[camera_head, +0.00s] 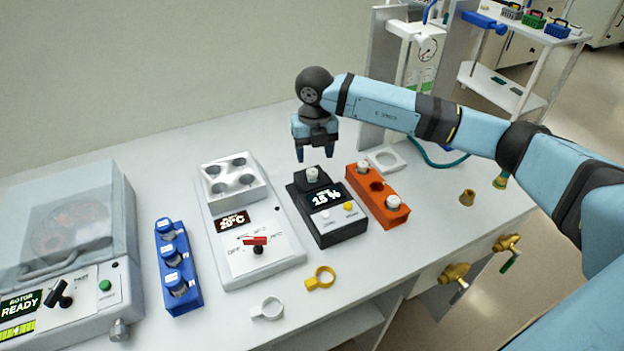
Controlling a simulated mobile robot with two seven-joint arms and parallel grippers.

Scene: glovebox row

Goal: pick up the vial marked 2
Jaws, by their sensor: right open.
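My right gripper (315,151) points down, open and empty, with its two fingers apart. It appears just above the white-capped vial (312,175) at the back of the black device, apart from it in the picture. The black device (330,224) shows "15 %". An orange rack (379,205) holds white-capped vials, one at the back (363,168) and one at the front (394,202), with an empty-looking hole between them. A blue rack (184,294) holds 3 vials with blue tops and white labels. I cannot read a 2 on any vial. My left gripper is out of view.
A grey-white device (283,252) with a "20°C" display and red lever stands left of the black one. A centrifuge (107,300) with a clear lid is at far left. Brass fittings (453,272) stick out at the table's front.

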